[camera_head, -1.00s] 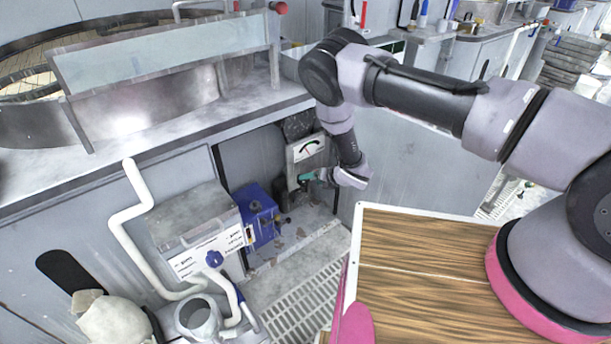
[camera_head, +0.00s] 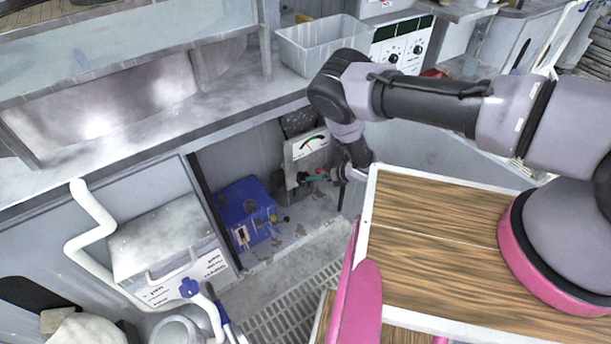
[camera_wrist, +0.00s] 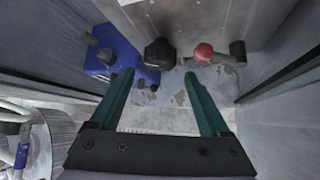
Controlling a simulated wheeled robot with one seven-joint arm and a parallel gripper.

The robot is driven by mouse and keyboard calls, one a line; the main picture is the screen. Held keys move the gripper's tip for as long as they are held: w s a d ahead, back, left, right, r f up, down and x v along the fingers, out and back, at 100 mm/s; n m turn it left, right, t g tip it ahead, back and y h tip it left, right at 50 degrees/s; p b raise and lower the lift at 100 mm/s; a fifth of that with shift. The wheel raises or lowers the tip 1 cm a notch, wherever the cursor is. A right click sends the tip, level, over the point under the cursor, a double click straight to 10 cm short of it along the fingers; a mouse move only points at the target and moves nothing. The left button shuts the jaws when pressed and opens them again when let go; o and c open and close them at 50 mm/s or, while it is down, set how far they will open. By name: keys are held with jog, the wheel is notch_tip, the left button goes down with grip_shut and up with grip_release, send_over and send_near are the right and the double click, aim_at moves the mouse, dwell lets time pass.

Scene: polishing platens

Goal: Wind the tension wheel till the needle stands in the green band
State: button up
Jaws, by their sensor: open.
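A white gauge plate (camera_head: 310,144) with a coloured arc, green showing in it, and a dark needle stands on a grey housing in the recess under the bench. The needle's exact place against the green is too small to tell. In the wrist view a black knob (camera_wrist: 160,53), perhaps the tension wheel, lies just beyond and between my fingertips. A red ball knob (camera_wrist: 203,52) sits right of it, near the right fingertip. My gripper (camera_wrist: 159,74) is open with nothing between its green fingers. In the head view my gripper (camera_head: 316,177) is below the gauge, partly hidden by my wrist.
A blue box (camera_head: 245,210) stands left of the gauge housing and shows at the left in the wrist view (camera_wrist: 112,52). A grey cabinet with white pipes (camera_head: 170,240) is further left. A grating (camera_head: 290,300) covers the floor. A grey bin (camera_head: 315,45) stands on the bench.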

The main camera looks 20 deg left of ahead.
aim_at(304, 179)
jog(key=x, duration=0.9)
jog(key=shift+a, duration=0.1)
jog(key=c, duration=1.1)
jog(key=shift+w+m+g+y, duration=0.1)
jog(key=shift+m+g+y, duration=0.85)
jog(key=shift+y, duration=0.25)
jog(key=shift+m+g+y, duration=0.65)
jog(key=shift+y, duration=0.25)
